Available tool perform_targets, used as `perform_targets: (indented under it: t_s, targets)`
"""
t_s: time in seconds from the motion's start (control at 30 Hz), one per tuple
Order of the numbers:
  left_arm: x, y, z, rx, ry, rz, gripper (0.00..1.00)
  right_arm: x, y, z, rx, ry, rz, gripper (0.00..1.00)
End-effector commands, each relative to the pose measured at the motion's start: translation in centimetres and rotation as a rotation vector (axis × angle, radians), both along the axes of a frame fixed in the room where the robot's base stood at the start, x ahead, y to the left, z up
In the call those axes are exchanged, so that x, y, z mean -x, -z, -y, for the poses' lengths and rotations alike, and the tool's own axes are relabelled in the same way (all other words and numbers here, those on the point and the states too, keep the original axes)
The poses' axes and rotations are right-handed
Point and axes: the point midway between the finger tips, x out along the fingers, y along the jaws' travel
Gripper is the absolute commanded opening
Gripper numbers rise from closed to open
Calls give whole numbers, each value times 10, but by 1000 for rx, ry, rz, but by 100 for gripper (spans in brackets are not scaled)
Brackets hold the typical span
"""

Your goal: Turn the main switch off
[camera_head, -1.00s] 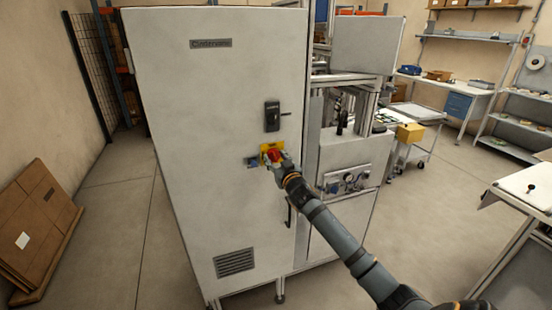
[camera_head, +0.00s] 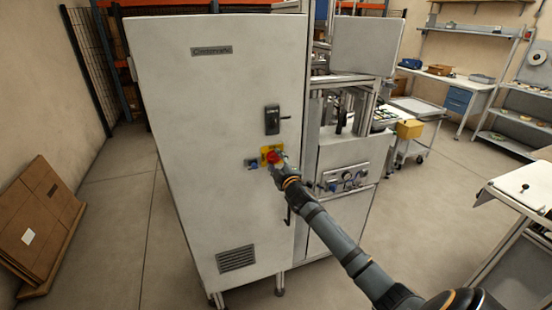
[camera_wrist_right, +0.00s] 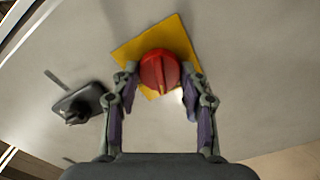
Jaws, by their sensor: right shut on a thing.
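The main switch is a red round knob (camera_head: 273,156) on a yellow plate (camera_head: 265,149), on the front of a tall pale cabinet (camera_head: 215,110). In the right wrist view the red knob (camera_wrist_right: 160,72) has a raised ridge running roughly up and down the picture. The yellow plate (camera_wrist_right: 126,52) looks tilted there. My right gripper (camera_head: 277,165) is at the knob, with one finger on each side. It is shut on the knob, and its fingers (camera_wrist_right: 161,88) also show in the right wrist view. My left gripper is not in view.
A machine with a gauge panel (camera_head: 345,180) stands right of the cabinet. Flat cardboard (camera_head: 38,220) leans at left. The floor in front is open.

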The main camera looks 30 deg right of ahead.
Motion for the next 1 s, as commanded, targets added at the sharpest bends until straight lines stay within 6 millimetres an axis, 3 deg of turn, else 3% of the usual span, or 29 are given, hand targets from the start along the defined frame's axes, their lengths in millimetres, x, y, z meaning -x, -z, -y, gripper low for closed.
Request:
perform_targets:
  t_s: [0.5,1.0]
  targets:
    - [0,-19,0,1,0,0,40,0,-1,0,293,-1,-71,13]
    - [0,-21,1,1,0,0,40,0,1,0,340,0,-82,13]
